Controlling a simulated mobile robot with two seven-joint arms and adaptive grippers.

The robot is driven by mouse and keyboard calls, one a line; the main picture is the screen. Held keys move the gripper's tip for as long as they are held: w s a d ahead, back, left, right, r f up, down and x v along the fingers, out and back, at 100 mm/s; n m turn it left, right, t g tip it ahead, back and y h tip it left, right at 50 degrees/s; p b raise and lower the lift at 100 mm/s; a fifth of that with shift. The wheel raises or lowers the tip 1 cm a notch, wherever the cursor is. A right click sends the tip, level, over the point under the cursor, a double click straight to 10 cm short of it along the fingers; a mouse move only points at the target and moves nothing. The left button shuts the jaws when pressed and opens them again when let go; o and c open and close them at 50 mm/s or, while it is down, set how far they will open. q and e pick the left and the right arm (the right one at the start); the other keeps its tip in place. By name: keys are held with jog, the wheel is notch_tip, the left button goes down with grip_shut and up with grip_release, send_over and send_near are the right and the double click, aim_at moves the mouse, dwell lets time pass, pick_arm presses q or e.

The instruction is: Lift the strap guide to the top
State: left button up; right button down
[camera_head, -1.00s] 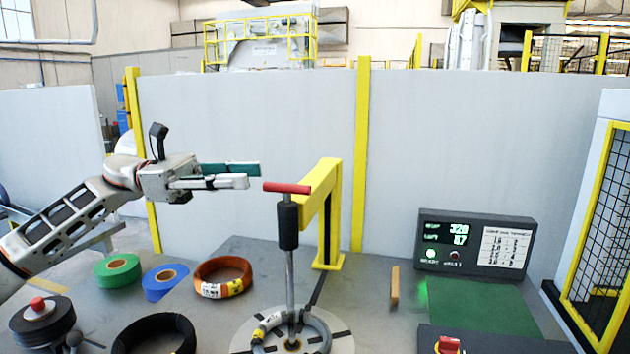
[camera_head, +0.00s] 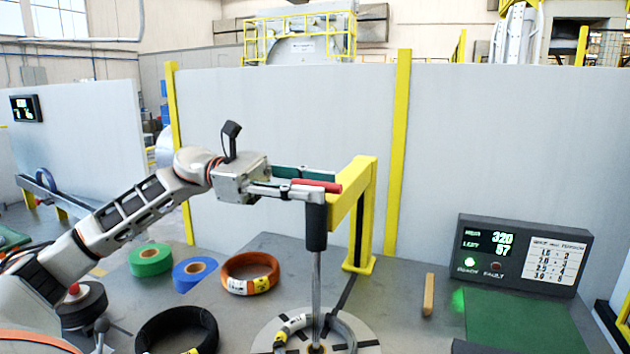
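The strap guide is an upright grey rod (camera_head: 316,275) with a black sleeve (camera_head: 317,228) and a red crossbar handle (camera_head: 318,186) on top. It stands over a round plate, where a grey coil (camera_head: 340,330) lies around its foot. My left gripper (camera_head: 308,183) reaches in from the left at handle height. Its green-padded finger is behind the red handle and its grey finger in front, so the handle lies between them. Whether the fingers press on the handle is not clear. The handle's left end is partly hidden by the front finger. My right gripper is not in view.
A yellow post with an arm (camera_head: 366,215) stands right behind the rod. Green (camera_head: 150,260) and blue (camera_head: 186,276) rolls, an orange coil (camera_head: 236,286) and a black coil (camera_head: 160,332) lie to the left. A control box (camera_head: 523,254) and a green mat (camera_head: 520,322) are at the right.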

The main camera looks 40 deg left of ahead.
pick_arm(q)
jog(key=shift+w+d, duration=0.1)
jog(key=shift+d, duration=0.25)
